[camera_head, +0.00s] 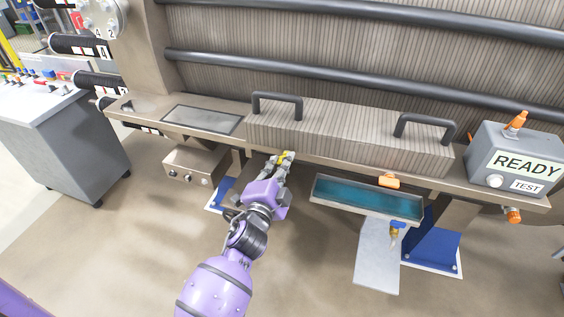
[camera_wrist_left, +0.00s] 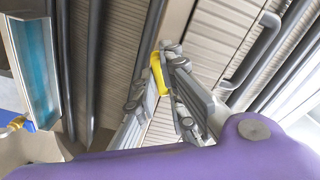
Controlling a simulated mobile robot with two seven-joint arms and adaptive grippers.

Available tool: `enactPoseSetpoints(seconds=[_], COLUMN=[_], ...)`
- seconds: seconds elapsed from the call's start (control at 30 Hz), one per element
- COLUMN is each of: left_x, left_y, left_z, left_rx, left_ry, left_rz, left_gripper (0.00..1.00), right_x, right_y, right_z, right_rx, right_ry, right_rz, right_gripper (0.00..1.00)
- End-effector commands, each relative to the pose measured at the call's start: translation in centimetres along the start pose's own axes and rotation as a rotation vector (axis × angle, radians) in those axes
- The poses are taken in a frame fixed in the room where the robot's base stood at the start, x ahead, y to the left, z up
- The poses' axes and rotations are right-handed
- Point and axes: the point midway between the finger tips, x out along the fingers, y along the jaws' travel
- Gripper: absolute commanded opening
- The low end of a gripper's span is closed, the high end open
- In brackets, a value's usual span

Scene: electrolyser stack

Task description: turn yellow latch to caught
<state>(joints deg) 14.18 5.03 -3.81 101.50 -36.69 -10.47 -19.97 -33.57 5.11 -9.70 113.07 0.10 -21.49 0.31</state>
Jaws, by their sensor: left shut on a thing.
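The yellow latch (camera_head: 283,157) is at the front edge of the stack's ledge, below the left handle of the ribbed block. My left gripper (camera_head: 284,162) is shut on it, its arm reaching up from below. In the left wrist view the yellow latch (camera_wrist_left: 159,74) shows as a short curved bar between the gripper's fingers (camera_wrist_left: 163,80). The fingers hide part of the latch, and I cannot tell whether it is caught. My right gripper is not in view.
A ribbed block (camera_head: 345,133) with two black handles sits on the ledge above the latch. A teal-lined tray (camera_head: 368,194) with an orange clip (camera_head: 389,180) is to the right. A grey box reading READY (camera_head: 517,160) stands at the far right. A control box (camera_head: 194,168) hangs to the left.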

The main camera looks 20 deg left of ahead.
Motion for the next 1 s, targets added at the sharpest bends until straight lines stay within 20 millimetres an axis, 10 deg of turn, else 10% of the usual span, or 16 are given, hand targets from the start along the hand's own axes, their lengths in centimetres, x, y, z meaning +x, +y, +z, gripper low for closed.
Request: enactPoseSetpoints(seconds=[1.0], left_x=[0.0], left_y=[-0.1], left_z=[-0.1], left_rx=[-0.667], left_ry=[-0.001], left_rz=[0.000], left_gripper=[0.00], right_x=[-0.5], right_y=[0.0], right_z=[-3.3], right_rx=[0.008], right_ry=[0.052], right_rz=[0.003], right_gripper=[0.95])
